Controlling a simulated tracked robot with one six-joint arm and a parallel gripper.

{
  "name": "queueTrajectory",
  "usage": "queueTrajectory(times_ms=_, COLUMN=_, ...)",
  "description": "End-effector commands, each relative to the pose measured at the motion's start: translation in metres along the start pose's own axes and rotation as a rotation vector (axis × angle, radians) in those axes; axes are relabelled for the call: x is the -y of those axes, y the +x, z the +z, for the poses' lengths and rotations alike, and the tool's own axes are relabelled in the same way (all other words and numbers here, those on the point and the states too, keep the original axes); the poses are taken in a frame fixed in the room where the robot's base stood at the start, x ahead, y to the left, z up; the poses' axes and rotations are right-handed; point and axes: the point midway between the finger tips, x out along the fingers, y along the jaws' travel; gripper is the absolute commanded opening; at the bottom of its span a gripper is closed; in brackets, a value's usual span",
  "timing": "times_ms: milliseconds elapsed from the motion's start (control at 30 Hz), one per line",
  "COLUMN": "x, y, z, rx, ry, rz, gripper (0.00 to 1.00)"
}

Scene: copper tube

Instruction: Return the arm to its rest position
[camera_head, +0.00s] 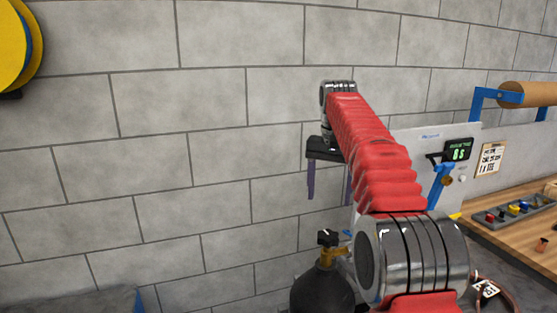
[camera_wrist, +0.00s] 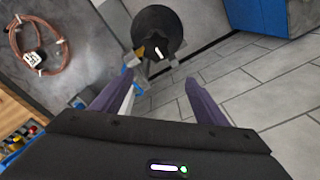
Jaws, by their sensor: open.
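My gripper (camera_head: 329,185) hangs at the end of my red-sleeved arm, fingers pointing down, in front of the grey block wall. In the wrist view its two purple fingers (camera_wrist: 159,82) are spread apart with nothing between them. My arm is raised and stretched out ahead. A black gas cylinder (camera_head: 322,290) with a brass valve stands below the gripper. It also shows beyond the fingertips in the wrist view (camera_wrist: 157,22). A copper tube coil (camera_wrist: 63,58) with a white tag lies on a grey surface, apart from the gripper.
A wooden bench (camera_head: 525,215) at right carries a tray of coloured parts (camera_head: 512,209). A pale panel with a green display (camera_head: 457,150) stands behind my arm. A blue cabinet (camera_wrist: 258,15) shows in the wrist view.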

Motion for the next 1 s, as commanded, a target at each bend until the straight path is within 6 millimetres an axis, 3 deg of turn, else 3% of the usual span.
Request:
queueTrajectory(times_ms=200, x=-0.002, y=0.030, z=0.004, rx=-0.008, ry=-0.065, rz=-0.003, gripper=0.67)
queueTrajectory(times_ms=467, x=-0.011, y=0.048, z=0.025, rx=-0.036, ry=-0.137, rz=-0.012, gripper=0.67)
queueTrajectory(times_ms=1000, x=-0.042, y=0.063, z=0.102, rx=-0.116, ry=-0.255, rz=-0.030, gripper=0.67)
